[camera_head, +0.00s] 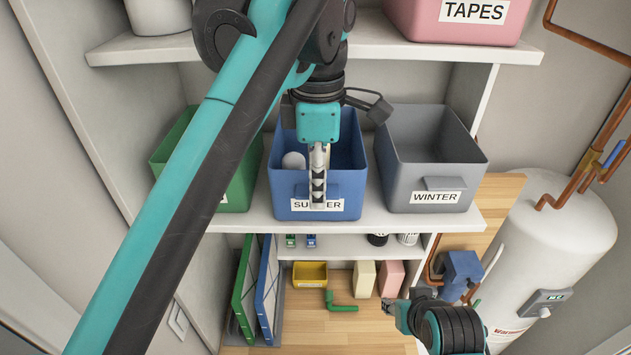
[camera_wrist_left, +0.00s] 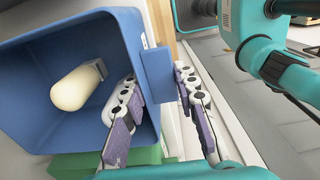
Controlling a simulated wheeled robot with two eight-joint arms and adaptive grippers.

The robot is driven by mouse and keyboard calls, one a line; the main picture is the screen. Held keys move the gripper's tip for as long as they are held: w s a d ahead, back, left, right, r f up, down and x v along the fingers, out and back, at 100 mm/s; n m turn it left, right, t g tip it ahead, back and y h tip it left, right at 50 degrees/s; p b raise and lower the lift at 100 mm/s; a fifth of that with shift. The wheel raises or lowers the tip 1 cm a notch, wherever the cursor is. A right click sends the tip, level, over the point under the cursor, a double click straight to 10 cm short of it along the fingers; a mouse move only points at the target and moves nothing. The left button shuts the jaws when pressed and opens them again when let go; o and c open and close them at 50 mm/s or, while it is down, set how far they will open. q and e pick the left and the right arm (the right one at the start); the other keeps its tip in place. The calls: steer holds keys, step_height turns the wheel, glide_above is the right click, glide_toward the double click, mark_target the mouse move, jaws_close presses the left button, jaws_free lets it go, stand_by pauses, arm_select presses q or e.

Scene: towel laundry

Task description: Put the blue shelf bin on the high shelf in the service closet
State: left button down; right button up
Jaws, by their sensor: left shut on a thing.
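The blue shelf bin (camera_head: 290,190) is between the green and grey bins at the middle shelf (camera_head: 450,222). Its front label reads "SU…ER", the middle hidden by my finger. I cannot tell whether its base touches the shelf. My left gripper (camera_head: 317,190) is shut on its front wall at the handle. In the left wrist view, the bin (camera_wrist_left: 45,105) has one finger inside and one outside its front. A pale bulb-shaped thing (camera_wrist_left: 75,90) lies inside. The high shelf (camera_head: 380,45) runs above. My right gripper (camera_head: 392,307) is low at right; its jaws are unclear.
A pink TAPES bin (camera_head: 450,25) and a white container (camera_head: 158,14) stand on the high shelf, with a gap between them partly hidden by my arm. The green bin (camera_head: 235,180) and grey WINTER bin (camera_head: 430,160) flank closely. A water heater (camera_head: 550,260) and copper pipes are right.

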arm_select(q)
steer(key=c, duration=1.5)
jaws_free()
steer(key=shift+f, duration=0.15)
steer(key=shift+c, duration=0.2)
steer(key=o, duration=0.4)
steer(key=shift+a, duration=0.25)
steer(key=shift+w+a, duration=0.25)
steer(key=shift+a, duration=0.05)
steer(key=shift+s+d, duration=0.1)
steer(key=shift+d, duration=0.15)
steer(key=shift+d+r, duration=0.1)
steer(key=shift+r, duration=0.4)
steer(key=r+p, duration=0.3)
steer(key=r, duration=0.8)
steer(key=shift+a+r, duration=0.2)
arm_select(e)
steer(key=r, duration=0.3)
steer(key=shift+w+a+r, duration=0.1)
steer(key=shift+a+r, duration=0.05)
steer(key=shift+a, duration=0.1)
arm_select(q)
steer(key=shift+s+f, duration=0.1)
